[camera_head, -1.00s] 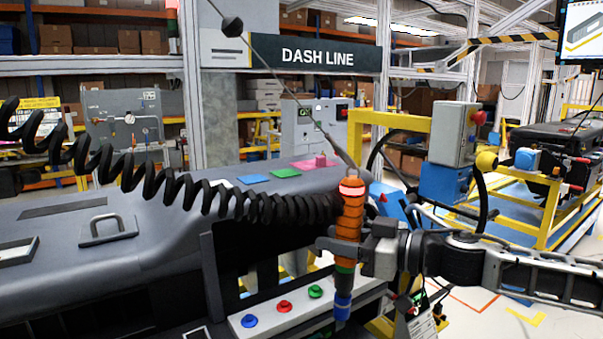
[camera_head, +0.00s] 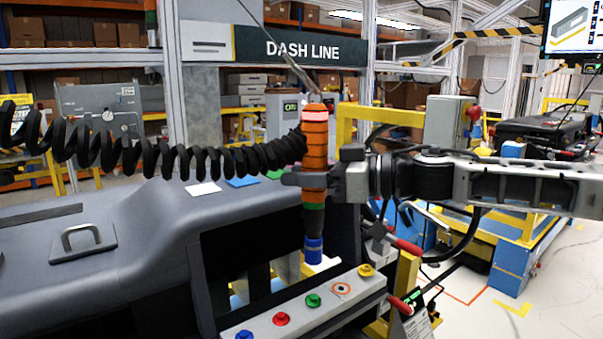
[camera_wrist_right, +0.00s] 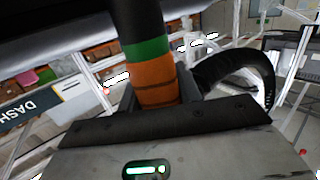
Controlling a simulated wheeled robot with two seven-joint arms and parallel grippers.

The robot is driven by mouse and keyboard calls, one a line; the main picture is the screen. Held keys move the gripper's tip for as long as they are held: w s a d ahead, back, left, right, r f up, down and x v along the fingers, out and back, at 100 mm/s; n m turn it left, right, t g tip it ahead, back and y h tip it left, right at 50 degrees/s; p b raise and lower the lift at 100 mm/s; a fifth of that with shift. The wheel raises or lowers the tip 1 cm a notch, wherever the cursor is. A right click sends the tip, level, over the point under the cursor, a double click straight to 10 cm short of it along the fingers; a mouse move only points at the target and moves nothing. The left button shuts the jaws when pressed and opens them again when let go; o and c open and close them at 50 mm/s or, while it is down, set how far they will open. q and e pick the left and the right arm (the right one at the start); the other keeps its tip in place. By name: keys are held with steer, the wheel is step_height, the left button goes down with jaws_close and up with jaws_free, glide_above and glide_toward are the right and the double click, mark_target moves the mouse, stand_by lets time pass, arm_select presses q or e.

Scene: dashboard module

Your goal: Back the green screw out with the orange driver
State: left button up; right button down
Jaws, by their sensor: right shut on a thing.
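The orange driver (camera_head: 314,150) hangs upright from a cable, with a black coiled hose at its upper part and a blue tip (camera_head: 313,250) at the bottom. My right gripper (camera_head: 312,180) is shut around its body; the driver's orange and green body also shows in the right wrist view (camera_wrist_right: 155,80). The green screw (camera_head: 313,300) stands in the light strip at the dashboard's front edge. The driver's blue tip is above the strip, apart from the green screw. My left gripper is not in view.
On the same strip (camera_head: 335,308) are a blue screw (camera_head: 244,335), a red screw (camera_head: 281,319), a yellow screw (camera_head: 366,270) and an orange-ringed spot (camera_head: 341,289). White, blue and green pads lie on the dashboard (camera_head: 140,235). The coiled hose (camera_head: 170,158) crosses the left side.

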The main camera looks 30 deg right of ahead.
mark_target(306, 213)
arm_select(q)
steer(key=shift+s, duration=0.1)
arm_select(e)
steer(key=shift+d, duration=0.1)
steer(key=shift+f+b, duration=0.5)
steer(key=shift+f, duration=0.05)
steer(key=shift+f+b, duration=0.4)
steer(key=shift+f, duration=0.15)
steer(key=shift+f+b, duration=0.45)
steer(key=shift+f, duration=0.1)
steer(key=shift+f+b, duration=1.25)
steer(key=shift+f, duration=0.25)
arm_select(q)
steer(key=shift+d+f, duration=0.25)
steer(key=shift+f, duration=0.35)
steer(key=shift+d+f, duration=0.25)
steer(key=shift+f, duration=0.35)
arm_select(e)
steer(key=shift+f, duration=0.15)
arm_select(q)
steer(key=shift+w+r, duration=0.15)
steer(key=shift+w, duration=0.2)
